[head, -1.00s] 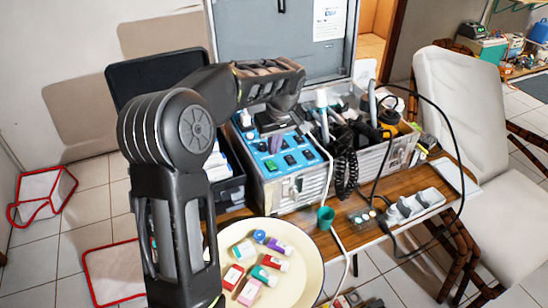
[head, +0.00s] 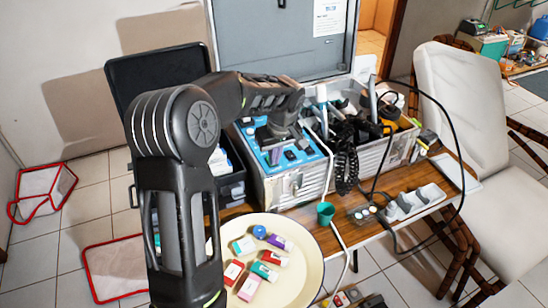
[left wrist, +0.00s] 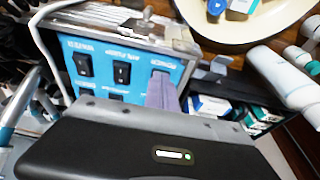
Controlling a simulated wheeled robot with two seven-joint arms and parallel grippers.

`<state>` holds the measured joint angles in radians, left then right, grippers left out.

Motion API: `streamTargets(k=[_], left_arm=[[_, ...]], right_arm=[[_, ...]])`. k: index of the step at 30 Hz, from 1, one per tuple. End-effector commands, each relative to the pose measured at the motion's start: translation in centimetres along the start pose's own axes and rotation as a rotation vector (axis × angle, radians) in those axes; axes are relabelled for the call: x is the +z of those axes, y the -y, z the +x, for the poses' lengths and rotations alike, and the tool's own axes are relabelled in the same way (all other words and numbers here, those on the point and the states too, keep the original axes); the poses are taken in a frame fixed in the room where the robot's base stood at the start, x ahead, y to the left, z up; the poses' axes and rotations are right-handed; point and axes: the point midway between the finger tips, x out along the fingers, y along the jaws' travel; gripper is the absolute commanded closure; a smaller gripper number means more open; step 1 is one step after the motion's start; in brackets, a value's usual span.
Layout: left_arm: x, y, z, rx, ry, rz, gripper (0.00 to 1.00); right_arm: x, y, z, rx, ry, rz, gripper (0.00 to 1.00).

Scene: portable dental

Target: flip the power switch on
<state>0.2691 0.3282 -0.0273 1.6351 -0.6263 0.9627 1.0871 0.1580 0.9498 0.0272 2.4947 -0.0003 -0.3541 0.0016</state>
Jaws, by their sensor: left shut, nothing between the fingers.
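The dental unit's blue control panel (head: 306,158) tops a silver metal case on the table. In the left wrist view the panel (left wrist: 103,89) shows black switches (left wrist: 122,71) close up. My left gripper (head: 272,140) is over the panel's left part, pointing down. Its shut, empty fingers (left wrist: 161,80) are at the panel beside these switches and cover part of it. Whether they touch a switch, I cannot tell. My right gripper is out of view.
A silver bin (head: 398,150) of black cables and tools stands right of the panel. A cream round tray (head: 312,262) with small boxes is in front. A green cup (head: 326,213) and a power strip (head: 414,202) lie on the table. A white hose crosses beside the panel.

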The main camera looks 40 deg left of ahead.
Motion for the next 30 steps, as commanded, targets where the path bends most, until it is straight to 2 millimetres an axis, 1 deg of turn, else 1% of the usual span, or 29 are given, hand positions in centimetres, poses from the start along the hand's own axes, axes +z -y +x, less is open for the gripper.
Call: streamTargets(k=[7,19,30], left_arm=[[-0.1,0.0,-0.1,-0.001,0.003,0.0,1.0],[-1.5,0.0,-0.3,-0.001,0.003,-0.001,1.0],[-1.5,0.0,-0.3,-0.001,0.003,0.0,1.0]], right_arm=[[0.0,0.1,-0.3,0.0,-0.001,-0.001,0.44],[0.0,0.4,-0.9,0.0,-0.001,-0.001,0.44],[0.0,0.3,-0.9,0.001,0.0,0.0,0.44]])
